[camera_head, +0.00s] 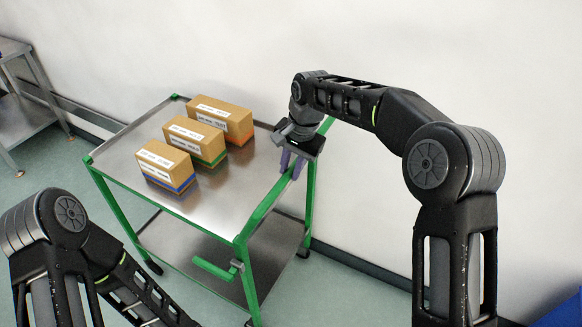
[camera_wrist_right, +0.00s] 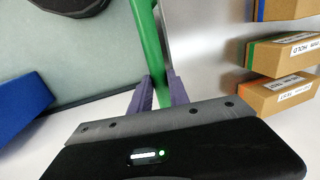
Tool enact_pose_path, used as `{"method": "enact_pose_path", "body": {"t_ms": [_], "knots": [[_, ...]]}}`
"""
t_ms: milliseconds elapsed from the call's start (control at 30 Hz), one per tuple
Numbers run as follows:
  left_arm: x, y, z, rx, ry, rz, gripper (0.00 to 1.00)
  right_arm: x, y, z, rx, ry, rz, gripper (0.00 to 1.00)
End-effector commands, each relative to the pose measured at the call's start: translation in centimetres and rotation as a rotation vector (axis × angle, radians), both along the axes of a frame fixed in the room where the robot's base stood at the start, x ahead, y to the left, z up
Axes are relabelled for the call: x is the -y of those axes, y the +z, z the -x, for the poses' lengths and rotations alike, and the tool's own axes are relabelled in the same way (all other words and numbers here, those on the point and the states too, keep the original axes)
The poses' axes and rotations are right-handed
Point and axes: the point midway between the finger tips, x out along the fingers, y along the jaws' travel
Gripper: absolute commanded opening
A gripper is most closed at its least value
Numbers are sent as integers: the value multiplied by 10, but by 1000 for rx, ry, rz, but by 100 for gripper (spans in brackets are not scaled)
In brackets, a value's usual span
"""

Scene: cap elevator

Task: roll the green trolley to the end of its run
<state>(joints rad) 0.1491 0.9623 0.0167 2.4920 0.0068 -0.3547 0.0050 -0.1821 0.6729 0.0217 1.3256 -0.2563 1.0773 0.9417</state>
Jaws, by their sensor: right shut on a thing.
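The green trolley (camera_head: 234,203) has a green frame and two steel shelves, and it stands in the middle of the head view. Three cardboard boxes with blue, green (camera_head: 195,141) and orange bands sit on its top shelf. My right gripper (camera_head: 292,166) is at the trolley's right edge, its purple fingers shut on the green rail. In the right wrist view the green rail (camera_wrist_right: 150,45) runs between the fingers (camera_wrist_right: 156,92).
A steel table (camera_head: 25,118) stands at the far left. The white wall with a dark rail (camera_head: 350,258) runs behind the trolley. A blue object (camera_head: 563,314) is at the lower right corner. Green floor is clear between the steel table and the trolley.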

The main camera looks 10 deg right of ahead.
Motion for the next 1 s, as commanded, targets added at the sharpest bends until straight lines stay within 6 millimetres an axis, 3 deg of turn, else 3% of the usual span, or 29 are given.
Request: {"method": "enact_pose_path", "body": {"t_ms": [100,133,367,733,1000], "knots": [[0,0,0,0,0,0,36,0,1,-1,3,-1,-1,0],[0,0,0,0,0,0,36,0,1,-1,3,-1,-1,23],[0,0,0,0,0,0,36,0,0,0,1,-1,0,42],[0,-1,0,0,0,0,36,1,4,0,2,-1,0,43],[0,-7,-1,3,0,2,36,6,41,4,4,-1,-1,43]]}}
